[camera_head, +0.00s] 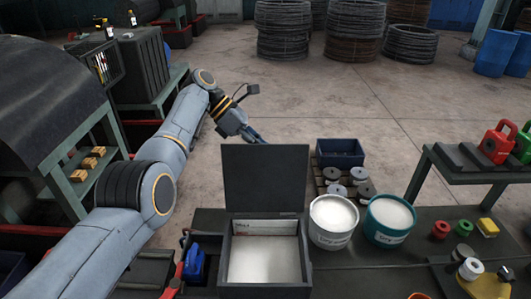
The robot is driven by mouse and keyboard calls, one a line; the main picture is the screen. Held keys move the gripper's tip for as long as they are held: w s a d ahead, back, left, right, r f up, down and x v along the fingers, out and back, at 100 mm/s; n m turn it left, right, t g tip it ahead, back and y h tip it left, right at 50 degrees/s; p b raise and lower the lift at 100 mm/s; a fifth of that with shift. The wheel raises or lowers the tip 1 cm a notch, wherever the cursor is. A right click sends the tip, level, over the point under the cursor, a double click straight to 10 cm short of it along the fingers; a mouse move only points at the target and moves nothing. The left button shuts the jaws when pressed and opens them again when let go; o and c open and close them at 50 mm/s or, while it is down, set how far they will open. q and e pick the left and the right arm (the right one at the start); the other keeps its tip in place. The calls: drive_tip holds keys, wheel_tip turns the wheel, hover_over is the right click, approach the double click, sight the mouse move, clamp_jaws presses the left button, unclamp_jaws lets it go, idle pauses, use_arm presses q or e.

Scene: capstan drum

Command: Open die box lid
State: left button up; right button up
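The die box (308,262) is a dark grey box at the front centre of the bench. Its inside is pale, with a white label with dark and red marks along the back wall. Its lid (265,178) stands upright at the back edge, so the box is open. My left arm comes in from the left, and my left gripper (255,137) is beyond the lid's upper left corner, apart from the box opening. Its fingertips are small and partly hidden at the lid's top edge, so their opening is unclear. My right gripper is not in view.
A white tub (332,238) and a teal-sided tub (388,238) stand right of the box. A dark blue bin (340,153) and grey discs (358,183) lie behind them. A blue object (194,264) is left of the box. A side bench (465,179) is at right.

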use_arm(q)
wheel_tip(320, 180, up, 9)
idle(0.3)
drive_tip(key=shift+s, duration=0.1)
